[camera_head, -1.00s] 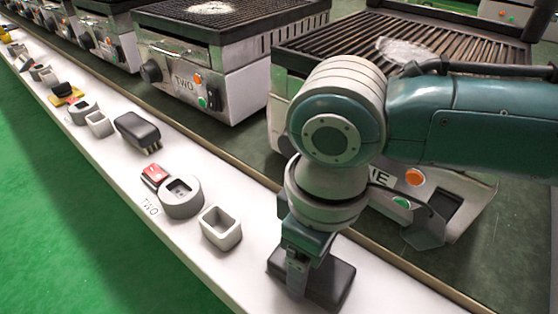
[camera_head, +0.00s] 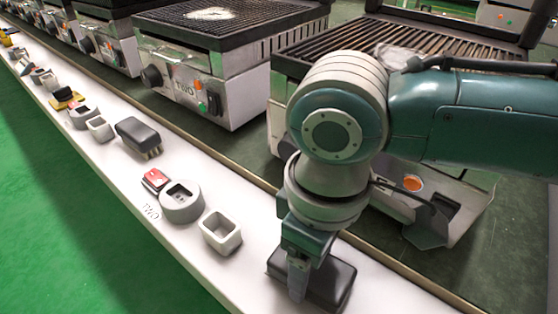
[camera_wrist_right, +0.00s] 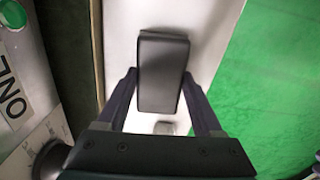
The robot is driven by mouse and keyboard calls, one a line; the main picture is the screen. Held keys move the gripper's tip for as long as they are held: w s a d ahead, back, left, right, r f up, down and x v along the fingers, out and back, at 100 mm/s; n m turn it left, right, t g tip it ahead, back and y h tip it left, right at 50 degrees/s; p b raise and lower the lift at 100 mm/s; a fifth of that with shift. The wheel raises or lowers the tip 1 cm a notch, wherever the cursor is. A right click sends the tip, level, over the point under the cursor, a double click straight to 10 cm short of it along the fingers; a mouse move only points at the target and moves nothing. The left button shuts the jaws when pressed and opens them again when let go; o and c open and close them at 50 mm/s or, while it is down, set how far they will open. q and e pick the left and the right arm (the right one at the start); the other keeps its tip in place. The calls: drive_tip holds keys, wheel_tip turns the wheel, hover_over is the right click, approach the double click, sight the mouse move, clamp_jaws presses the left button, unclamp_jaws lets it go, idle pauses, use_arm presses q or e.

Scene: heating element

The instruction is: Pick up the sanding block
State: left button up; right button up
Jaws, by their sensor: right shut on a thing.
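The sanding block is a dark block (camera_head: 325,285) on the white ledge at the bottom centre of the head view. My right gripper (camera_head: 299,275) reaches down over it, with one finger in front of its near side. In the right wrist view the block (camera_wrist_right: 163,72) lies between the two fingers of my right gripper (camera_wrist_right: 161,85), which is shut on it. From the head view the block still looks low at the ledge, and I cannot tell whether it is clear of the surface. My left gripper is not in view.
A grey hollow holder (camera_head: 220,232), a round grey holder (camera_head: 181,202), a red item (camera_head: 155,181) and another dark block with bristles (camera_head: 138,134) stand along the white ledge (camera_head: 185,245). Grills (camera_head: 200,75) line the back. Green floor (camera_head: 60,210) lies beyond the ledge's near edge.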

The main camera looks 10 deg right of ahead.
wheel_tip(320, 180, up, 19)
drive_tip(key=p, duration=0.7)
drive_tip(key=shift+p, duration=0.35)
